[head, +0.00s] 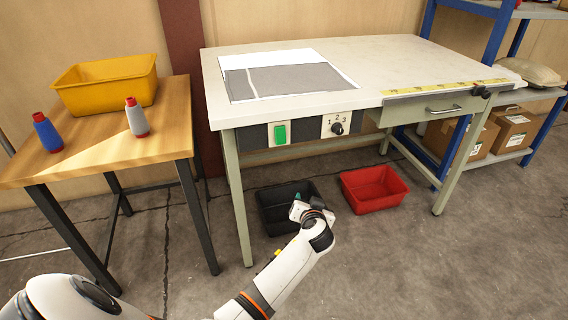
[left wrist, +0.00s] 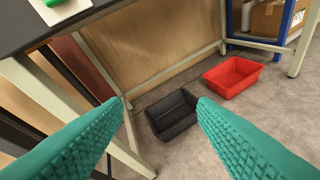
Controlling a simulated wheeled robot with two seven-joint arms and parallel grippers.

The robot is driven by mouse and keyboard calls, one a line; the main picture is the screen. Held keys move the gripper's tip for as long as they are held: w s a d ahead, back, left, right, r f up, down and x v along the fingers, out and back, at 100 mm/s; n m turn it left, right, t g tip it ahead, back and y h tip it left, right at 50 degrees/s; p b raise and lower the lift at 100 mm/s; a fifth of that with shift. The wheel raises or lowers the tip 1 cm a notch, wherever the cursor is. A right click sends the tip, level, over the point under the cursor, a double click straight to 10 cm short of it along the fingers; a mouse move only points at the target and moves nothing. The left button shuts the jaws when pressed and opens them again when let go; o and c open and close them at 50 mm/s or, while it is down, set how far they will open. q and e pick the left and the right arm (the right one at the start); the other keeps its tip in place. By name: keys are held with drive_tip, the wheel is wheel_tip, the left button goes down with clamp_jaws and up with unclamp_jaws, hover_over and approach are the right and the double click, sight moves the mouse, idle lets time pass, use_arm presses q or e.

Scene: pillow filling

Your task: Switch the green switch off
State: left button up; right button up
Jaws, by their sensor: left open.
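The green switch (head: 280,133) sits on a pale plate on the dark front panel of the worktable (head: 390,62). It also shows, cut off, at the top left of the left wrist view (left wrist: 55,3). I cannot tell its position, on or off. My left gripper (head: 318,203) is below and to the right of the switch in the head view, in front of the table and apart from it. In the left wrist view its two teal fingers (left wrist: 160,112) are spread wide with nothing between them. My right gripper is not in view.
A dial (head: 337,128) marked 1, 2, 3 is right of the switch. A black bin (head: 270,212) and a red bin (head: 374,188) stand on the floor under the table. A wooden table (head: 100,147) with a yellow bin (head: 105,84) and two spools stands at left.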

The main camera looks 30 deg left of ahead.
use_arm(q)
wheel_tip(320, 180, up, 7)
drive_tip(key=w+a+n+t+y+b, duration=0.1)
drive_tip(key=a+n+y+b, duration=0.15)
drive_tip(key=b, duration=0.25)
drive_tip(key=n+y+b, duration=0.3)
drive_tip(key=n+y, duration=0.1)
drive_tip(key=n, duration=0.1)
approach(281, 131)
drive_tip(key=b+x, duration=0.1)
drive_tip(key=x, duration=0.5)
drive_tip(key=shift+w+a, duration=0.15)
drive_tip(key=shift+a, duration=0.15)
drive_tip(key=shift+w+a, duration=0.35)
drive_tip(key=shift+a, duration=0.05)
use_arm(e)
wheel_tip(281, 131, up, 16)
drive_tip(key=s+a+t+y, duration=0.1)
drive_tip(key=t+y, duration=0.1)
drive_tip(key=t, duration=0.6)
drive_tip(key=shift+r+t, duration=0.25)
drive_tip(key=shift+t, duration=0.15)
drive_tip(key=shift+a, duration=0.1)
